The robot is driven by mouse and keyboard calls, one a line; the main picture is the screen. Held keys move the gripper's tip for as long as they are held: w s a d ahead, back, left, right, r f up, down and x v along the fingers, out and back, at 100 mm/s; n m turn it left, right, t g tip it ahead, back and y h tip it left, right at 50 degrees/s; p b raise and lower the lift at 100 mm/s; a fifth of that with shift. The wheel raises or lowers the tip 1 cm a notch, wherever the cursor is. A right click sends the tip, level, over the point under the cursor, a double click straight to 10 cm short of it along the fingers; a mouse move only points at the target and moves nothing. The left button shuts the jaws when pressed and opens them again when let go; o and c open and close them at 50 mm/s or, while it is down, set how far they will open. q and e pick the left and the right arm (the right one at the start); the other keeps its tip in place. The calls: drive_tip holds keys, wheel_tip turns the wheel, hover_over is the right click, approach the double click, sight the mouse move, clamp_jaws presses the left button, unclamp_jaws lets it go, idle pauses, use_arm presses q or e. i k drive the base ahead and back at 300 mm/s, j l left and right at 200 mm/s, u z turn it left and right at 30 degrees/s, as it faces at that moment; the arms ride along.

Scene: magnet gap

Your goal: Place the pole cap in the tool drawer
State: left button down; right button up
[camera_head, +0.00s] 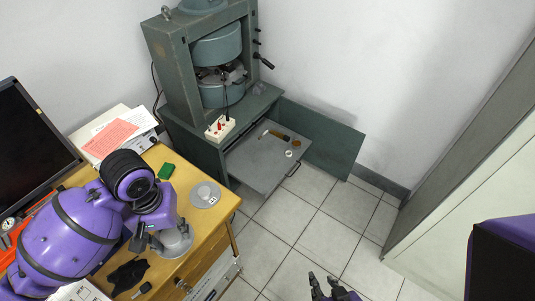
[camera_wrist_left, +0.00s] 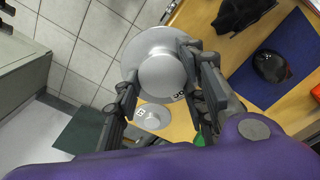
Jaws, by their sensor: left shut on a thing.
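A grey metal pole cap (camera_head: 176,243) with a wide round flange is between the fingers of my left gripper (camera_head: 163,240), over the front part of the wooden desk. In the left wrist view the fingers (camera_wrist_left: 160,75) close on the raised middle of this pole cap (camera_wrist_left: 160,76). I cannot tell whether its flange touches the desk. The tool drawer (camera_head: 255,170) stands open under the magnet. My right gripper (camera_head: 330,289) is open and empty.
The electromagnet (camera_head: 174,62) stands behind. The drawer's front area is clear.

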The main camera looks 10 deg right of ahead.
sight(260, 179)
drive_tip(key=z, duration=2.65)
drive_tip(key=i+l+u, duration=0.1)
drive_tip(key=i+u, duration=0.45)
drive_tip(key=u, duration=0.2)
drive_tip(key=i+u, duration=0.25)
drive_tip(key=u, duration=0.15)
drive_tip(key=i+u, duration=0.2)
drive_tip(key=u, duration=0.2)
drive_tip(key=i+j+u, duration=0.15)
drive_tip(key=i+u, duration=1.05)
drive_tip(key=i, duration=0.15)
drive_tip(key=i+l+u, duration=0.15)
drive_tip(key=i+u, duration=0.25)
drive_tip(key=u, duration=0.95)
